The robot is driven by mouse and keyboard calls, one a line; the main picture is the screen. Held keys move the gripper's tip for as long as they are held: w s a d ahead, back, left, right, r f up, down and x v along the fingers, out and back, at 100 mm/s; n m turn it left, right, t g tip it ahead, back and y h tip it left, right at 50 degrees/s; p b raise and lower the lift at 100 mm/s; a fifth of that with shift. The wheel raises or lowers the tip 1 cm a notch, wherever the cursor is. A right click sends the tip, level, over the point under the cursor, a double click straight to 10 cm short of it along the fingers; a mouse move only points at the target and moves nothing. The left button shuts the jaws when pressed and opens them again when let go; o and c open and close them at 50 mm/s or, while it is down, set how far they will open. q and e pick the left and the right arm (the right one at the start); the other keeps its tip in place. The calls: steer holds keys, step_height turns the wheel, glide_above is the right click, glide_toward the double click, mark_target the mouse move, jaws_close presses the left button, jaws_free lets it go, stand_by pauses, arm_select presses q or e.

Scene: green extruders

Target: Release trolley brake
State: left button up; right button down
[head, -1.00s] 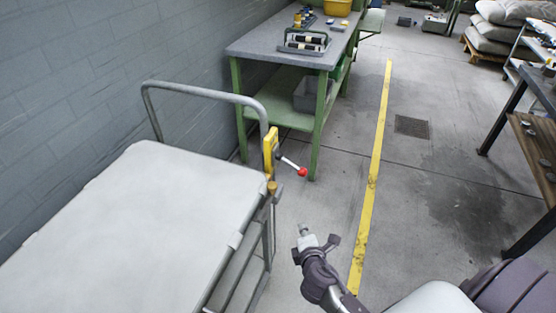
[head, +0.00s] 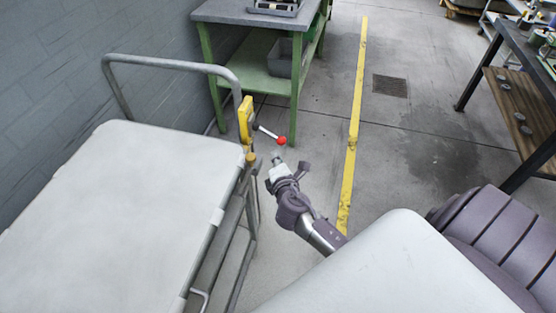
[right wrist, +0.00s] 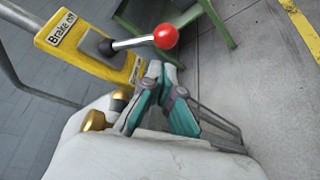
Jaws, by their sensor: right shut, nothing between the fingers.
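The trolley (head: 120,190) stands at the left with a pale covered load and a grey tube push handle (head: 170,64). A yellow brake plate (head: 246,118) is fixed at its right rear post. A metal brake lever with a red ball knob (head: 281,141) sticks out from it to the right. My left gripper is not in view.
A green workbench (head: 262,55) with a grey bin stands behind the trolley. A yellow floor line (head: 352,130) runs along the right. A dark bench with a wooden shelf (head: 520,100) is at the far right. Brass knobs (right wrist: 94,121) sit close beside my right gripper.

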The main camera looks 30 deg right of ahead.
steer(key=x, duration=0.5)
steer(key=shift+w, duration=0.2)
step_height(320, 180, up, 8)
steer(key=s+d+n+g+h+p, duration=0.1)
steer(key=n+g+p, duration=0.2)
steer(key=p, duration=1.6)
steer(key=shift+s+d+n+g+h, duration=0.15)
steer(key=shift+n+g+h, duration=0.2)
steer(key=shift+n, duration=0.55)
steer(key=shift+r+p, duration=0.3)
steer(key=shift+p, duration=0.05)
steer(key=shift+r, duration=0.1)
